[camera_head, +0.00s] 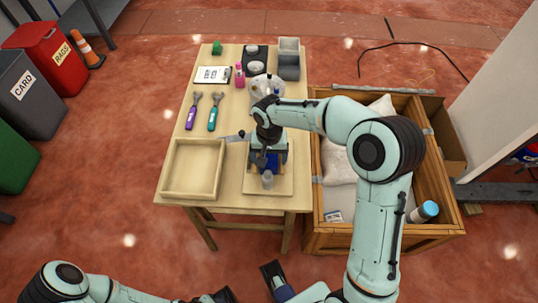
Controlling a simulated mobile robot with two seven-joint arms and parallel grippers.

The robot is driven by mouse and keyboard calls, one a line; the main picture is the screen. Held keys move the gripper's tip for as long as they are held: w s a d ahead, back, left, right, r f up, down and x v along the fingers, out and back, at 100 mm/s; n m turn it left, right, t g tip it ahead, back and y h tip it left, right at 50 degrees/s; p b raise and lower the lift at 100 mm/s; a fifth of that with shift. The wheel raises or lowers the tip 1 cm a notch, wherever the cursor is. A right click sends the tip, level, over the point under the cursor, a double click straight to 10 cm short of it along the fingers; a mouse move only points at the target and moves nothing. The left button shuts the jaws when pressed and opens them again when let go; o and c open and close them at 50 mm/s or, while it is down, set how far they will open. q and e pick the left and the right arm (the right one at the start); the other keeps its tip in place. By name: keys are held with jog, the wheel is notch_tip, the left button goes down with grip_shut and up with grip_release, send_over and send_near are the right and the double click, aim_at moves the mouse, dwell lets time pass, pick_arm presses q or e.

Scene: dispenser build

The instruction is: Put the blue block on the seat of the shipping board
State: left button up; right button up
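The pale shipping board (284,187) lies at the front right of the wooden table. My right gripper (270,160) points down over the board's back part and hides much of it, including any seat there. A dark blue patch, likely the blue block (273,156), shows at the fingers. I cannot tell whether it is gripped or stands beneath them. A small grey cylinder (267,180) stands on the board just in front of the gripper. My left arm is low at the bottom left; its gripper's fingers are not clear.
A shallow wooden tray (166,172) sits left of the board. Two wrenches (214,112), a clipboard (212,75), a pink bottle (240,76) and a grey bin (289,58) are farther back. A wooden crate (385,232) with pale bags stands right of the table.

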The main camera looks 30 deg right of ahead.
aim_at(269, 155)
jog(key=shift+r, duration=0.55)
notch_tip(269, 155, up, 11)
jog(key=p, duration=0.2)
jog(key=shift+r, duration=0.15)
dwell(0.4)
